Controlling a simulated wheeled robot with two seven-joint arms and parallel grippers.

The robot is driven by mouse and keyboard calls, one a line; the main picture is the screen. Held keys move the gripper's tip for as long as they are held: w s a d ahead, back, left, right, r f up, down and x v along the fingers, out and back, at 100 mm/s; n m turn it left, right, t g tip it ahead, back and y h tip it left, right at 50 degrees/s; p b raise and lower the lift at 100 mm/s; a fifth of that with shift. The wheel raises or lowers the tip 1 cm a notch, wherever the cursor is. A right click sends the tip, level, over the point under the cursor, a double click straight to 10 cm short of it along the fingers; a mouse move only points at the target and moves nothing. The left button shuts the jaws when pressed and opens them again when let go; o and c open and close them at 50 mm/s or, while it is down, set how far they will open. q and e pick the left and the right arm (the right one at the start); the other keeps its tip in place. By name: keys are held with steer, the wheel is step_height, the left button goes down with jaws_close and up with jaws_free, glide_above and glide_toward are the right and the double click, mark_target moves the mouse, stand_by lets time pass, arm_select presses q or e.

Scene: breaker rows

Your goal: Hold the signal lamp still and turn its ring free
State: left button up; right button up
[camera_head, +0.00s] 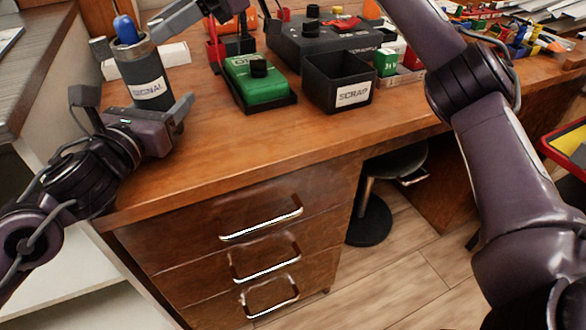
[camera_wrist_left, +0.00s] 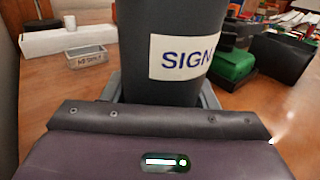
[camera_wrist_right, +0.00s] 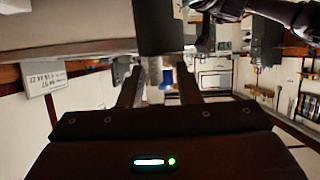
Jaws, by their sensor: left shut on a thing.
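The signal lamp (camera_head: 143,78) is a dark upright cylinder with a white label and a blue top (camera_head: 125,29), standing at the left of the desk. A dark rim (camera_head: 131,46) shows around its upper end; I cannot tell whether this ring is loose. My left gripper (camera_head: 135,108) is shut on the lamp's lower body; in the left wrist view the lamp (camera_wrist_left: 165,25) stands between its fingers. My right gripper (camera_wrist_right: 158,85) is open, with nothing between its fingers.
A green box (camera_head: 256,80) on a dark base and a black scrap bin (camera_head: 338,82) stand right of the lamp. A dark control box (camera_head: 310,45) is behind them. A white box (camera_wrist_left: 65,40) and a small grey tray (camera_wrist_left: 87,55) are behind the lamp. The desk's front strip is clear.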

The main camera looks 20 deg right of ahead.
steer(key=s+d+r+m+t, duration=0.2)
steer(key=s+d, duration=0.1)
steer(key=d, duration=0.2)
steer(key=s+d+r+m+t, duration=0.2)
steer(key=d+r, duration=0.1)
steer(key=d, duration=0.3)
steer(key=n, duration=0.4)
glide_above(290, 161)
steer(key=w+a, duration=0.2)
steer(key=w, duration=0.3)
step_height(290, 161, down, 10)
steer(key=f, duration=0.1)
steer(key=s+f+n+h, duration=0.1)
steer(key=s+f, duration=0.1)
steer(key=f, duration=0.1)
steer(key=s+f+n+t, duration=0.1)
steer(key=s+f, duration=0.2)
steer(key=s+d+f+n+h, duration=0.1)
steer(key=s+f, duration=0.1)
steer(key=f, duration=0.1)
steer(key=shift+s+f+h, duration=0.2)
steer(key=shift+f+h, duration=0.1)
steer(key=shift+f, duration=0.1)
steer(key=shift+s+a+f+n+h, duration=0.1)
steer(key=shift+s+f+n+h, duration=0.2)
steer(key=shift+s+f+n, duration=0.3)
